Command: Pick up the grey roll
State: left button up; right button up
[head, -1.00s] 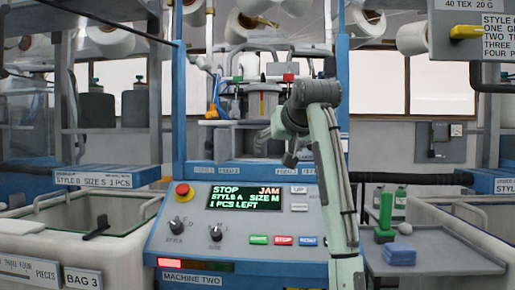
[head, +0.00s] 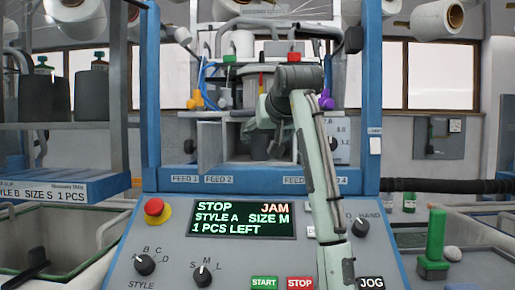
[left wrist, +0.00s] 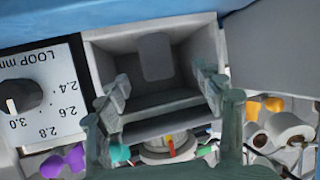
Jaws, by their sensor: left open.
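In the left wrist view, a grey piece with rounded corners, seemingly the grey roll (left wrist: 155,57), lies inside an open grey box-like compartment (left wrist: 100,60) of the machine. My left gripper (left wrist: 165,90) is open, its two fingers spread at either side of the compartment's mouth. The grey roll is between and beyond the fingertips, apart from them. In the head view my left gripper (head: 264,145) reaches into the machine's opening above the control panel, and the roll cannot be made out there. My right gripper is in neither view.
The control panel (head: 180,230) reads STOP and JAM, with a red knob (head: 154,207). Blue frame posts (head: 150,90) flank the opening. A LOOP dial (left wrist: 20,95) sits close beside the compartment. A bin (head: 40,245) is at left; a green spool (head: 435,240) stands at right.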

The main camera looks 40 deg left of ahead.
aim_at(262, 143)
pick_arm(q)
jog(key=p+x, duration=0.1)
jog(key=x, duration=0.6)
jog(key=shift+w+f, duration=0.1)
jog(key=shift+w, duration=0.2)
jog(key=shift+d, duration=0.1)
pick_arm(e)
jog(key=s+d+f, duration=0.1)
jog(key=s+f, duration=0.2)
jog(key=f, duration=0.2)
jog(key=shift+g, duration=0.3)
pick_arm(q)
jog(key=shift+c, duration=0.6)
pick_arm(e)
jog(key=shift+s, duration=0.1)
pick_arm(q)
jog(key=c, duration=0.9)
jog(key=shift+o, duration=0.2)
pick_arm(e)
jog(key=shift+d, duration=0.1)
